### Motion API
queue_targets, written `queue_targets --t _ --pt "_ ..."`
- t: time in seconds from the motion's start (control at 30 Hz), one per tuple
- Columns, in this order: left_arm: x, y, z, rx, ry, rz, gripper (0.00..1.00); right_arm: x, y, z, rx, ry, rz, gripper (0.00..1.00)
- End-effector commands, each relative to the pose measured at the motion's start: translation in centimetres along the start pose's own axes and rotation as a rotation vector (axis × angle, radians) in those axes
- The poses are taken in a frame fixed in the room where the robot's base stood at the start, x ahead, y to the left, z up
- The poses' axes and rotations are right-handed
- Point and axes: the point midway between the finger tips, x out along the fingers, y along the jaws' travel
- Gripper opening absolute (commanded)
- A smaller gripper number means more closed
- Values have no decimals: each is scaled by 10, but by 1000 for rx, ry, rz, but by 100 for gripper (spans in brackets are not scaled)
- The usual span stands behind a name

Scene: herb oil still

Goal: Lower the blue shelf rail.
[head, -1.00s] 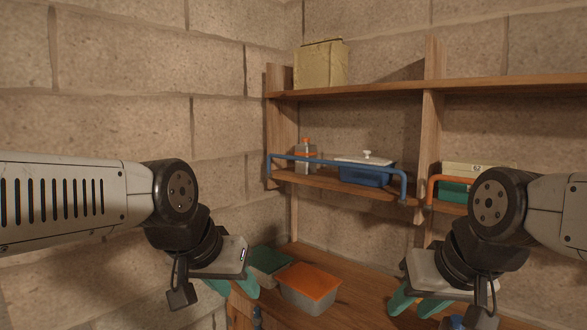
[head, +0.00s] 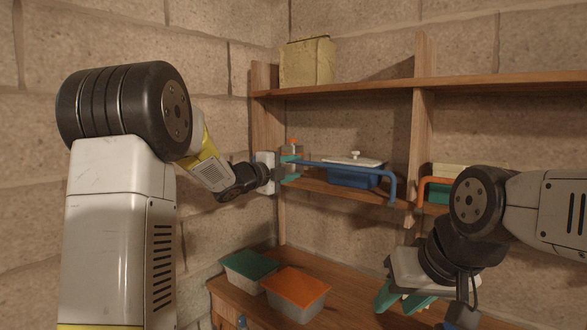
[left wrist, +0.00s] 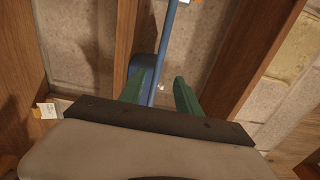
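The blue shelf rail (head: 345,169) is up across the front of the middle shelf, its right end bent down to the shelf edge. My left gripper (head: 290,168) is at the rail's left end, with its green fingers open above and below it. In the left wrist view the rail (left wrist: 169,45) runs between the open fingers (left wrist: 160,95); I cannot tell whether they touch it. The rail's left end is hidden by the gripper. My right gripper (head: 402,299) is low at the right, apart from the rail, its fingers spread and empty.
Behind the rail stand a blue tub with a white lid (head: 355,176) and an orange-capped bottle (head: 292,144), partly hidden. An orange rail (head: 422,188) fronts the right bay. Green-lidded (head: 250,265) and orange-lidded (head: 297,290) tubs sit on the counter below. A box (head: 307,62) tops the shelf.

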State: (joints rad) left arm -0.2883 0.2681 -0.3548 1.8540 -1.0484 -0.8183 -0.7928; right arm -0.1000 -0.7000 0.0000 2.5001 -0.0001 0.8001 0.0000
Motion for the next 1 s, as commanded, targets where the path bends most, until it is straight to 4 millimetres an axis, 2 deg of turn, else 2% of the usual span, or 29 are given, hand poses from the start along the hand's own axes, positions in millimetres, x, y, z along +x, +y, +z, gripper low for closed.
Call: queue_targets --t 0.7,1.0 --pt "67 0 0 -5 -2 1 40 0 0 0 0 0 0 36" --pt "85 0 1 -6 -4 1 40 0 0 0 0 0 0 36"
